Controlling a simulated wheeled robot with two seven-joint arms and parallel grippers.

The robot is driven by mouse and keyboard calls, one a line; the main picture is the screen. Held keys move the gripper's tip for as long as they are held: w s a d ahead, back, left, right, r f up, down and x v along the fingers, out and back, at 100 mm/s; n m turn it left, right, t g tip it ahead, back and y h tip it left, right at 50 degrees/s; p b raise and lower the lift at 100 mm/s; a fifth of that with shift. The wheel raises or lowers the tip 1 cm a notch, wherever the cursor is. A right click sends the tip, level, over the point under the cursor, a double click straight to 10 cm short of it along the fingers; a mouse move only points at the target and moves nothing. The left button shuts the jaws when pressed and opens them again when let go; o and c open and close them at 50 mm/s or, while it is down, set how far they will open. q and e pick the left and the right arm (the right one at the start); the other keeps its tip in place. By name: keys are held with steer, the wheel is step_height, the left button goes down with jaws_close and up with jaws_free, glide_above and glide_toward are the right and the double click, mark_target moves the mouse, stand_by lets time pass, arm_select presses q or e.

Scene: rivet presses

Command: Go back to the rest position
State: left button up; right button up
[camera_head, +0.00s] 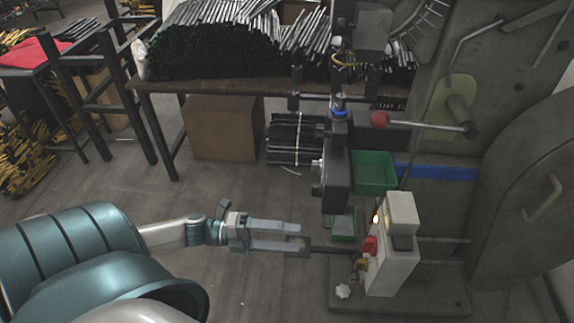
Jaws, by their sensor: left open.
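My left gripper (303,238) reaches in from the left at the lower middle of the head view, fingers pointing right. Its two fingers are apart, so it is open. A thin dark bar (332,250) extends from the fingertips toward the press; I cannot tell whether the fingers touch it. The rivet press (337,180) stands just right of the gripper, with a white control box (393,262) carrying a red button (370,245). My right gripper is not in view.
A green bin (374,172) sits beside the press head, and a smaller green tray (342,226) lies below. A table (160,85) with dark rods stands behind, over a cardboard box (225,128).

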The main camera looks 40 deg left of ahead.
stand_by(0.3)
arm_select(q)
steer(key=w+a+f+n+t+y+p, duration=0.1)
steer(key=a+f+n+y, duration=0.1)
steer(key=f+n+y, duration=0.65)
steer(key=w+a+f+n+t+y+p, duration=0.15)
steer(key=f+n+y, duration=0.25)
steer(key=f+n, duration=0.8)
steer(key=s+d+f+n+g, duration=0.3)
steer(key=s+d+f, duration=0.4)
steer(key=f, duration=0.3)
steer(key=s+d+f+n+g+y+p, duration=0.1)
steer(key=s+d+f+n+g, duration=0.2)
steer(key=s+d+f, duration=0.3)
step_height(320, 180, down, 4)
steer(key=s+g, duration=0.1)
steer(key=s, duration=0.1)
steer(key=shift+s+d, duration=0.3)
steer(key=shift+d, duration=0.1)
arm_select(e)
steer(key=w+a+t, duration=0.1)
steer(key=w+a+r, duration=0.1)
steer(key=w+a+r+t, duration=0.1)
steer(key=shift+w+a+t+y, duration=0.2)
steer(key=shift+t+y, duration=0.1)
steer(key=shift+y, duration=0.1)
